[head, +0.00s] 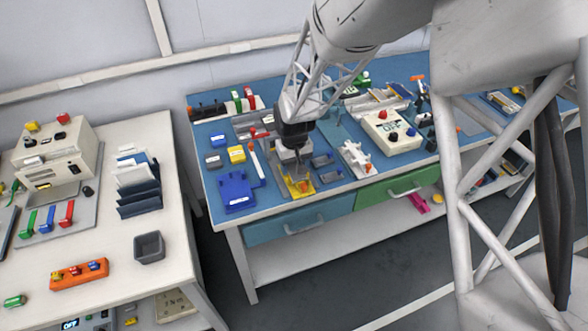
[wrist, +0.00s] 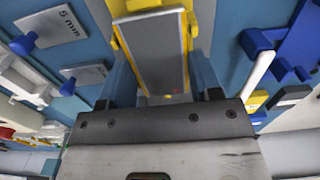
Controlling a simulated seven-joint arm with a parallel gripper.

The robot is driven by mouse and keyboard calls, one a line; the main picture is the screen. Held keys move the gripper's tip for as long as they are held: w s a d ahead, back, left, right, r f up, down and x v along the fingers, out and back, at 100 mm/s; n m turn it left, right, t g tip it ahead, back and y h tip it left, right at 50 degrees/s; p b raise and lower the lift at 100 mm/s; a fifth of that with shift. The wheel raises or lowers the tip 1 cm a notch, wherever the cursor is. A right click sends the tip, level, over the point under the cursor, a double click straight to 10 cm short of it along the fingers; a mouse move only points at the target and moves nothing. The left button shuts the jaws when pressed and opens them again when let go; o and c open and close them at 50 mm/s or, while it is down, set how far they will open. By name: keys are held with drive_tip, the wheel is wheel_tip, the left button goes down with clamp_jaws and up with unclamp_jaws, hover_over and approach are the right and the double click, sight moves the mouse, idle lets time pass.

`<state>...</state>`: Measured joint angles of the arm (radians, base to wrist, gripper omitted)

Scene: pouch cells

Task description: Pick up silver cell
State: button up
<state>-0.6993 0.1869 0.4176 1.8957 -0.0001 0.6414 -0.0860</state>
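The silver cell (wrist: 155,50) is a flat grey rectangle in a yellow holder (wrist: 189,8), seen in the wrist view. In the head view the yellow holder (head: 301,188) is on the blue bench top near its front edge, below my gripper (head: 297,172). The cell is mostly hidden there by the gripper. In the wrist view my gripper (wrist: 162,85) has its two blue-grey fingers spread, one on each side of the cell. The fingers look apart from the cell, though contact at the tips is hard to judge.
Two grey plates with blue knobs, one marked 5 mm (wrist: 68,22), lie right of the holder in the head view. A blue tray (head: 237,192) stands to the left. Yellow (head: 236,154) and grey (head: 213,160) blocks sit behind it.

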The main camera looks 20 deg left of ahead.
sight(294, 169)
drive_tip(key=c, duration=0.4)
drive_tip(key=shift+o, duration=0.2)
drive_tip(key=shift+r, duration=0.15)
drive_tip(key=shift+r, duration=0.45)
drive_tip(key=shift+s+d+r, duration=0.1)
drive_tip(key=shift+r, duration=0.55)
drive_tip(key=shift+s+d+r, duration=0.1)
drive_tip(key=shift+r, duration=0.5)
drive_tip(key=s+d+r, duration=0.1)
drive_tip(key=s+d, duration=0.8)
drive_tip(key=s, duration=0.3)
drive_tip(key=shift+d+r, duration=0.15)
drive_tip(key=shift+d, duration=0.2)
